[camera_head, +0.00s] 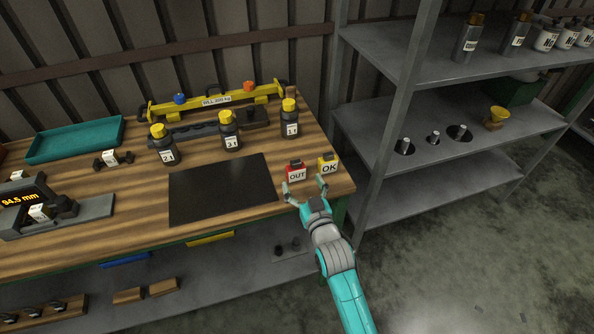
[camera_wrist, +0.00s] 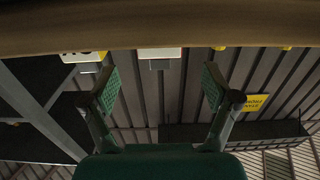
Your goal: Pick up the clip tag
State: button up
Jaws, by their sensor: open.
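Two clip tags stand side by side at the right front of the wooden table: a red one marked OUT (camera_head: 296,172) and a yellow one marked OK (camera_head: 328,165). The task does not say which is meant. My gripper (camera_head: 305,189) is open and empty at the table's front edge, just before the tags. In the wrist view, which is upside down, a white-faced tag (camera_wrist: 158,53), apparently OUT, lies ahead between the spread fingers (camera_wrist: 160,88). The yellow OK tag (camera_wrist: 84,57) is left of them, partly cut off by the table edge. Contact with either tag cannot be seen.
A dark mat (camera_head: 222,190) lies left of the tags. Bottles with yellow caps, including one (camera_head: 290,122) behind the tags, stand on the table (camera_head: 130,215). A yellow lifting beam (camera_head: 215,101) is at the back. A grey shelf rack (camera_head: 390,190) rises close on the right.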

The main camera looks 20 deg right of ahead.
aim_at(297, 172)
jog(key=shift+w+f, duration=0.2)
jog(key=shift+w, duration=2.45)
jog(key=c, duration=1.3)
jog(key=shift+o, duration=0.2)
jog(key=shift+r, duration=0.15)
